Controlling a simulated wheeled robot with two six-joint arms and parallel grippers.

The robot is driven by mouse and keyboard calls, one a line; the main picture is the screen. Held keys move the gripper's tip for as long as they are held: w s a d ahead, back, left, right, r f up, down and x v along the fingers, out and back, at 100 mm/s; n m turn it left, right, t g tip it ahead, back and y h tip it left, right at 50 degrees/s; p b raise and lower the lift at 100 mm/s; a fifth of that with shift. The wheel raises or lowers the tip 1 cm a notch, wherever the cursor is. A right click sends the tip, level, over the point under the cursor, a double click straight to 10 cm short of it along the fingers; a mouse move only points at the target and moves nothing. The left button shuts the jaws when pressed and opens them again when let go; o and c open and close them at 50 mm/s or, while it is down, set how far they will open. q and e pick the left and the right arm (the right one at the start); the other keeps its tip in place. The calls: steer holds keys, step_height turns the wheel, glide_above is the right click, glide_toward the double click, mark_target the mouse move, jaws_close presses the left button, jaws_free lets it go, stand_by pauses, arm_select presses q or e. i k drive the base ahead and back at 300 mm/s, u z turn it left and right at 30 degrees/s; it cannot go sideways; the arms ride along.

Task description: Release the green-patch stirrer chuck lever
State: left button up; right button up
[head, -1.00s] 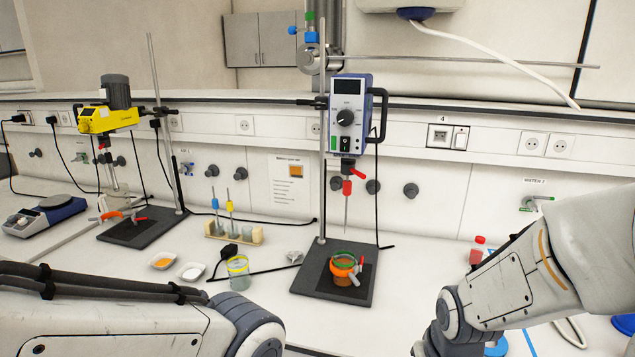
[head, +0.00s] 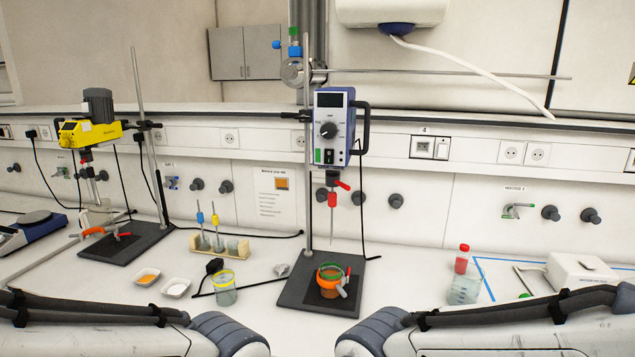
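The stirrer with a green patch (head: 318,156) is the blue-and-white overhead unit (head: 333,118), clamped to a vertical rod. Its red chuck (head: 331,199) hangs below it. The chuck's red lever (head: 343,184) sticks out to the right. A second, yellow stirrer (head: 89,132) stands at the left, also with a red chuck. Both my arms show along the bottom edge, but neither gripper is in view.
A test-tube rack (head: 219,244), two small dishes (head: 149,277) and a yellow-rimmed beaker (head: 225,289) stand left of the base plate. A red-capped bottle (head: 463,284) and a white box (head: 579,273) stand at the right. The front bench near the plate is partly hidden by my arms.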

mark_target(332, 177)
steer(key=k, duration=0.55)
steer(key=z, duration=0.45)
steer(key=i, duration=1.2)
steer(key=u, duration=0.45)
